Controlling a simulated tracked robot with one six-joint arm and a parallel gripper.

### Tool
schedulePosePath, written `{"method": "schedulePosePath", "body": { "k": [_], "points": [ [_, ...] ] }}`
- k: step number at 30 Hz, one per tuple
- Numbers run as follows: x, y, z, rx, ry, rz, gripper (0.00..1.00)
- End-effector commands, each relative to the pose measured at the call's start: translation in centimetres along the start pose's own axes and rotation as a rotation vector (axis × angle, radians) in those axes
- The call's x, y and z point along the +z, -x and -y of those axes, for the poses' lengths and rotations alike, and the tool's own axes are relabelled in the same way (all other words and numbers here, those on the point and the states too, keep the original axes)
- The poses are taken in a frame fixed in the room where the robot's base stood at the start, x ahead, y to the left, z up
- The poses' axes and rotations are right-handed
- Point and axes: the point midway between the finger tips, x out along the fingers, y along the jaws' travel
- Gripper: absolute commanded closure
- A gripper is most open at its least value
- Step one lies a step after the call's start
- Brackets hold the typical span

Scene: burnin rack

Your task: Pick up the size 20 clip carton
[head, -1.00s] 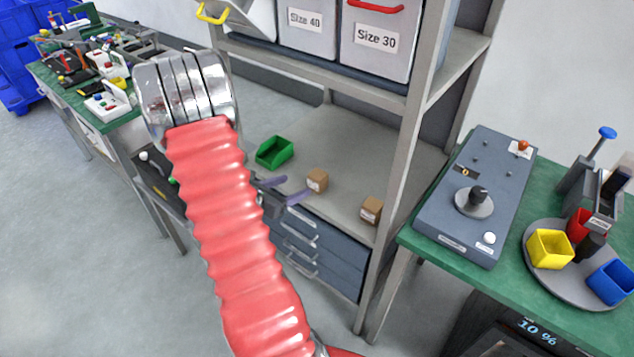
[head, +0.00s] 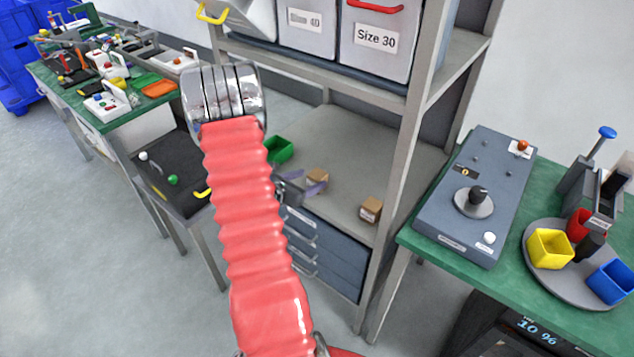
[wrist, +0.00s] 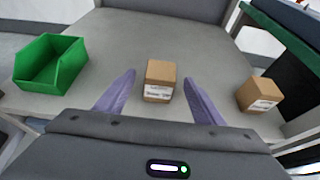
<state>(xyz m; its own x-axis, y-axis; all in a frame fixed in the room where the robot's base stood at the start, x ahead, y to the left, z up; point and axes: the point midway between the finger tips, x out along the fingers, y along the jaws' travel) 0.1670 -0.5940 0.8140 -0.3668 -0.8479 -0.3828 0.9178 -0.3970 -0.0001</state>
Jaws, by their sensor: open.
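Two small brown cartons with white labels sit on the grey shelf. One carton (wrist: 159,82) stands ahead of and between my fingers in the wrist view; it also shows in the head view (head: 317,177). The other carton (wrist: 259,94) is to the right, near the shelf's right side, and shows in the head view (head: 371,209). The label print is too small to read surely, so I cannot tell which is size 20. My gripper (wrist: 158,92) is open and empty, its purple fingers on either side of the nearer carton's line. In the head view my gripper (head: 314,184) is partly hidden by my arm.
A green open bin (wrist: 50,64) stands left on the shelf (wrist: 205,50). Bins labelled Size 40 (head: 308,38) and Size 30 (head: 378,58) sit on the shelf above. A rack post (head: 398,150) rises beside the right carton. Drawers (head: 325,255) lie below.

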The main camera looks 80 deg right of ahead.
Motion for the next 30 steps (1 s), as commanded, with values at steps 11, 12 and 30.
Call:
{"method": "schedulePosePath", "body": {
  "k": [11, 12, 30],
  "points": [
    [0.0, -1.0, 0.0, -0.001, 0.0, 0.0, 0.38],
    [0.1, -1.5, 0.1, -0.001, 0.0, 0.0, 0.38],
    [0.2, -5.1, -0.1, 0.001, 0.001, 0.0, 0.38]
  ]
}}
